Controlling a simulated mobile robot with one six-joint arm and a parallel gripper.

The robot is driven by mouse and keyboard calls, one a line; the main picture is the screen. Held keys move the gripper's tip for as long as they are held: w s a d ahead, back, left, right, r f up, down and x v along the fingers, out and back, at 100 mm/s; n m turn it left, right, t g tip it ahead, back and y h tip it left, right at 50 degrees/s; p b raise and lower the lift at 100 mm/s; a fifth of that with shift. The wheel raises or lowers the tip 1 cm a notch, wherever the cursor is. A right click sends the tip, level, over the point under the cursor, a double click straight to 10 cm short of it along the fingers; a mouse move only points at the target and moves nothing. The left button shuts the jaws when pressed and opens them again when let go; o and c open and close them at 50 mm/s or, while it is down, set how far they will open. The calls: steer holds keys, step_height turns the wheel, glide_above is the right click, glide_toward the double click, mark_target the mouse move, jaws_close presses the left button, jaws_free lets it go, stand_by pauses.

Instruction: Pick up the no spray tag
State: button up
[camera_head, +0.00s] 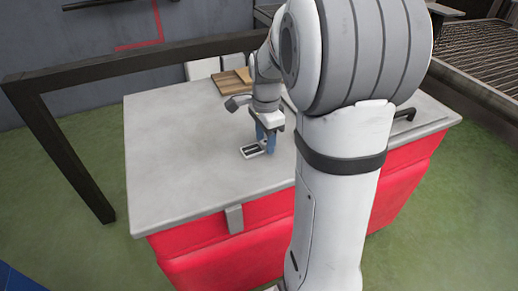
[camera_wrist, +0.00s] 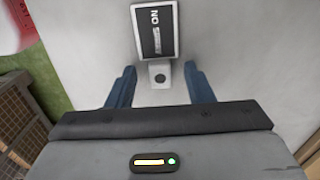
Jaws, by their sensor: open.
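The no spray tag is a small dark plate with a pale border and white lettering, and has a light tab with a dark round hole at one end. In the wrist view the tag (camera_wrist: 156,32) lies at the top centre, its tab between the fingertips. In the head view the tag (camera_head: 256,150) lies on the grey worktop. My gripper (camera_head: 266,139) points down just above it at its right end. In the wrist view my gripper (camera_wrist: 160,84) is open, with one blue finger on each side of the tab and a gap to both.
The grey worktop (camera_head: 170,160) sits on a red cabinet (camera_head: 225,260) and is clear left of the tag. A wooden tray (camera_head: 232,81) lies at the back. A dark metal frame (camera_head: 65,150) stands at the left. A black handle (camera_head: 405,114) is at the right.

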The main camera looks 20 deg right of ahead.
steer(key=shift+c, duration=0.2)
jaws_close()
stand_by(0.3)
